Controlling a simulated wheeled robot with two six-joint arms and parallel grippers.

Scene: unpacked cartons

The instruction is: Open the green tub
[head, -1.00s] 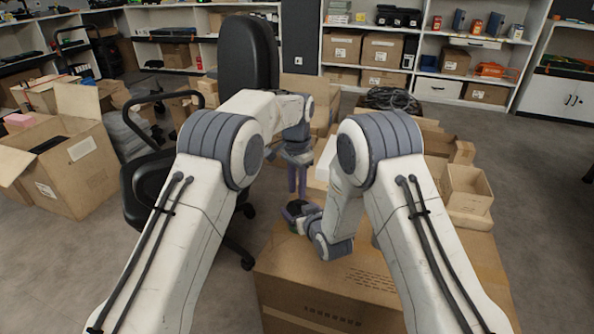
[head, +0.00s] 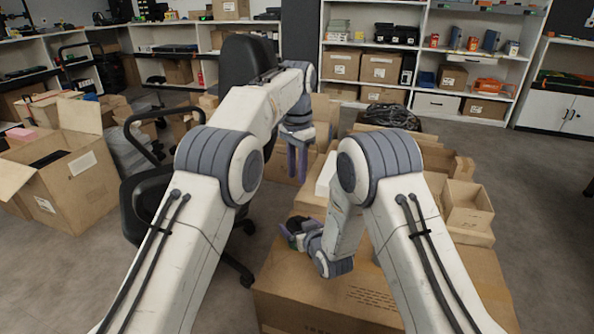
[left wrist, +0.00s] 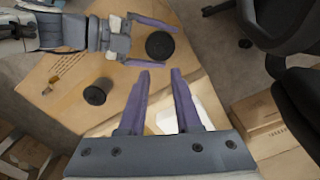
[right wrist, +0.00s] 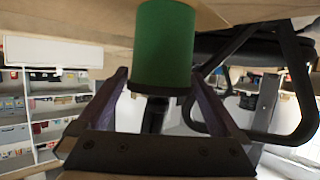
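The green tub (right wrist: 165,45) shows large in the right wrist view, which looks upside down. A dark band, apparently its lid (right wrist: 160,91), caps the end away from the carton. From above, in the left wrist view, its top is a black disc (left wrist: 160,45). My right gripper (left wrist: 173,47) has its fingers either side of the tub, with a small gap at one finger. My left gripper (head: 298,160) points down above the carton, empty, fingers apart; it also shows in the left wrist view (left wrist: 161,71). I cannot tell whether the lid is loose.
A large carton (head: 330,300) carries the tub. A dark cylinder (left wrist: 97,92) stands on it near my right arm. Smaller open boxes (head: 467,205) sit at the right. A black office chair (head: 150,195) stands close at the left, with an open carton (head: 62,180) beyond.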

